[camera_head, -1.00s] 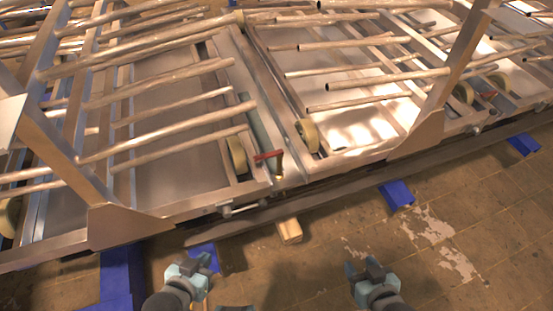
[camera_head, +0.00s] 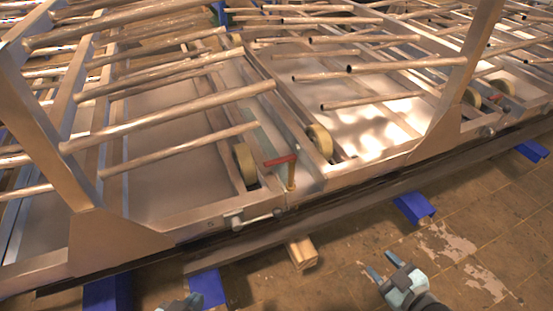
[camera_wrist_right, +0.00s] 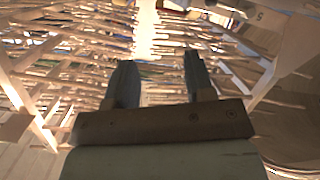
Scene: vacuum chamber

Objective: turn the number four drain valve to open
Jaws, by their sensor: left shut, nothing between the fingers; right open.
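A valve with a red handle (camera_head: 280,161) on a brass-coloured stem stands at the front edge of the metal frame, near the middle of the head view. Another red handle (camera_head: 496,97) is small and far off at the right; no number can be read on either. My right gripper (camera_head: 377,276) is open and empty, low over the floor, right of and nearer than the middle red handle. Its two fingers (camera_wrist_right: 160,85) stand apart in the right wrist view. My left gripper (camera_head: 182,302) is shut and empty at the bottom edge, partly cut off. Neither gripper touches a valve.
Metal racks of long tubes (camera_head: 170,112) rest on the frame, with tube ends jutting near the valve. A slanted post (camera_head: 462,75) rises right of it. Cream wheels (camera_head: 320,140) sit beside the handle. Blue blocks (camera_head: 413,207) and a wooden block (camera_head: 302,252) lie under the frame. The tiled floor in front is clear.

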